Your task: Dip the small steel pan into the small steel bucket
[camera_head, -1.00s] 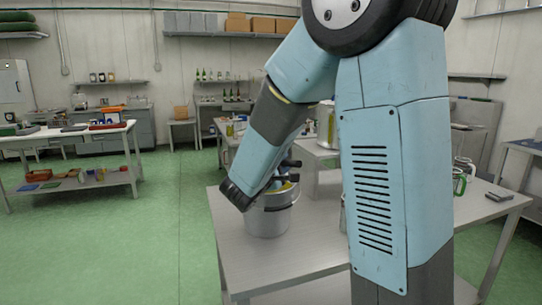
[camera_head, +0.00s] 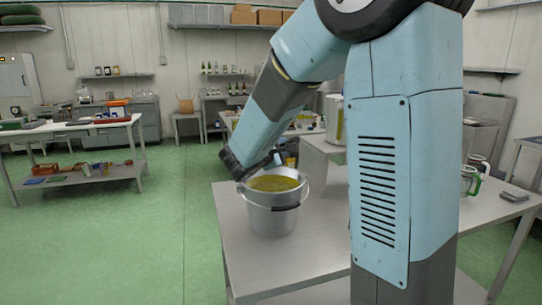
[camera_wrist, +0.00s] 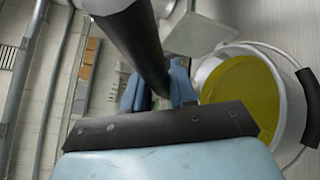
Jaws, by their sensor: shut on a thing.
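The small steel bucket (camera_head: 270,222) stands upright near the left front of the steel table, with yellow-green liquid (camera_head: 273,184) in it. Its wall (camera_wrist: 292,112) also shows at the right of the wrist view, with a black grip on its bail. My gripper (camera_head: 278,160) is just above and behind the bucket's far rim, partly hidden by my arm. In the wrist view my gripper (camera_wrist: 156,88) is shut on a black handle, seemingly that of the small steel pan (camera_wrist: 138,42). The pan's bowl is not clearly visible; a grey piece shows at the top edge.
The steel table (camera_head: 240,262) has clear room around the bucket. A green-handled jug (camera_head: 470,182) and a small dark object (camera_head: 514,196) are at the right.

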